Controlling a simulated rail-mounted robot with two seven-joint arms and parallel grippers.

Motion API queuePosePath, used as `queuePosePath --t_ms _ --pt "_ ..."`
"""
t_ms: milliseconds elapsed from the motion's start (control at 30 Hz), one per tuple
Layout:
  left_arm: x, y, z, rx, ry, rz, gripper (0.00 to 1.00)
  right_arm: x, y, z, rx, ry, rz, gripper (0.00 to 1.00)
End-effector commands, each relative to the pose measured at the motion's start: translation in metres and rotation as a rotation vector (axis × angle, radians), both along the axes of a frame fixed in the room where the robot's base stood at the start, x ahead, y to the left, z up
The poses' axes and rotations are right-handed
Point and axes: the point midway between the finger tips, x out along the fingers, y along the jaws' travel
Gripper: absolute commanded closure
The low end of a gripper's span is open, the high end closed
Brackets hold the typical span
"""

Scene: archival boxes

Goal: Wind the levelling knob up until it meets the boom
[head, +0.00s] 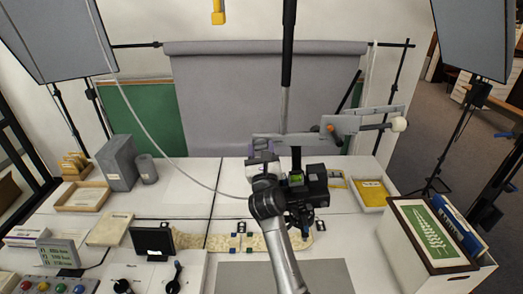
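A grey boom (350,124) reaches sideways across the back of the work table, beside a dark upright column (288,60). An orange knob (329,128) sits on the boom, and a dark rod below its right part ends in a cream knob (399,124). I cannot tell which is the levelling knob. A black camera-like unit (314,184) hangs below the boom. My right gripper (260,150), with pale and purple parts, is close to the boom's left end, well left of both knobs. Its fingers are too small to read. My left gripper is out of view.
A yellow-filled tray (371,193) and a white box of folders (425,240) stand at right. Grey boxes (117,163), a small black screen (153,241) and a button panel (52,284) are at left. Large lamp panels stand on both sides.

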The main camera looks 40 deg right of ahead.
Motion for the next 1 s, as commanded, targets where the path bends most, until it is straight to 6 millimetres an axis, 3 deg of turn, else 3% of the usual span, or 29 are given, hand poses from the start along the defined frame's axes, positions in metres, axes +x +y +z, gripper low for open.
queuePosePath --t_ms 300,567,1000 --pt "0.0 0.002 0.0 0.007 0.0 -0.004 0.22 0.0 0.0 0.0 0.0 0.0 0.0 0.8" --pt "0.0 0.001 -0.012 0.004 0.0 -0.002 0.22 0.0 0.0 -0.003 0.037 -0.029 0.0 0.8" --pt "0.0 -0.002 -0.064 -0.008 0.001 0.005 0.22 0.001 0.002 -0.005 0.265 -0.208 0.002 0.8"
